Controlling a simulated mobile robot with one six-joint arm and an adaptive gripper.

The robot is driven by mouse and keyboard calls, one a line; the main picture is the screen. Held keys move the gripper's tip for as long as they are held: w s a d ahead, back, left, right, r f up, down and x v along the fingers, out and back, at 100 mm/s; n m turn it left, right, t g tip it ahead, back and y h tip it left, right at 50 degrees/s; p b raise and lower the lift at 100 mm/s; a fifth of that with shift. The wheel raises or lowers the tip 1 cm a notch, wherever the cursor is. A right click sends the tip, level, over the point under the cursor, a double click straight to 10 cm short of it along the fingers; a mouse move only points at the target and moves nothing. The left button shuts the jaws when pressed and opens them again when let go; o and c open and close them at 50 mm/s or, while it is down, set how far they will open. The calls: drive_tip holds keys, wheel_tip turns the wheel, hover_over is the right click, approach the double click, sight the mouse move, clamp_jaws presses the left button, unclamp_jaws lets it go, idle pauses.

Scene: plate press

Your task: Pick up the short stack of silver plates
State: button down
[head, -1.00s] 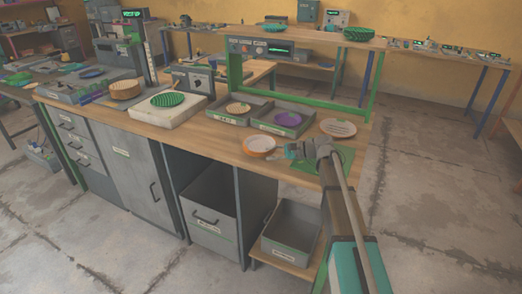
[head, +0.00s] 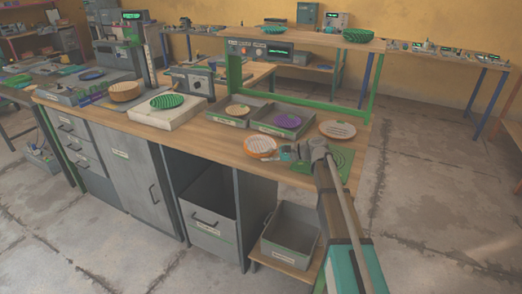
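No stack is plainly silver in this view. A pale beige-grey ridged plate or low stack (head: 338,129) lies on the bench's right end, behind my gripper. An orange-rimmed plate with a pale middle (head: 260,145) lies on the wood near the front edge. My gripper (head: 284,154) is low over the bench, just right of the orange-rimmed plate; I cannot tell whether they touch. Its fingers are too small to show whether they are open, and I see no plate lifted.
Grey trays hold a tan plate (head: 237,110) and a purple plate (head: 288,120). A green stack (head: 167,101) sits on a white block (head: 155,117). A green mat (head: 335,160) lies beside my wrist. A green-framed shelf (head: 300,37) stands over the bench's back. Bare wood lies left of the orange-rimmed plate.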

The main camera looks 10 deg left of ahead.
drive_tip(key=shift+r, duration=0.15)
idle(0.3)
wheel_tip(320, 180, up, 3)
drive_tip(key=p, duration=0.3)
drive_tip(key=s+a+r+p, duration=0.9)
drive_tip(key=s+p, duration=0.1)
drive_tip(key=s, duration=0.1)
drive_tip(key=shift+r, duration=0.4)
